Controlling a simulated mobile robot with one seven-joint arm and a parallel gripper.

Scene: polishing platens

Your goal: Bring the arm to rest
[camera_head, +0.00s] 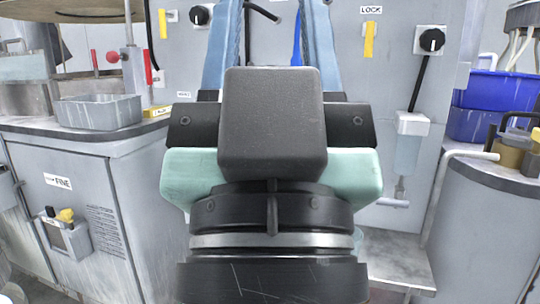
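My gripper (271,30) fills the middle of the head view, seen from behind. It has a dark block, a mint-green body and black rings near the camera. Its two light-blue fingers stand apart and reach up and away past the top edge, so their tips are out of view. Nothing shows held between the visible parts of the fingers; the grey wall shows through the gap. The dark block and body hide what lies straight behind them.
At left a grey cabinet (85,215) marked FINE carries a metal tray (98,111). Behind stands a grey panel (375,80) with black knobs and a LOCK label. At right, blue bins (497,90) stand behind a rounded grey unit (490,215).

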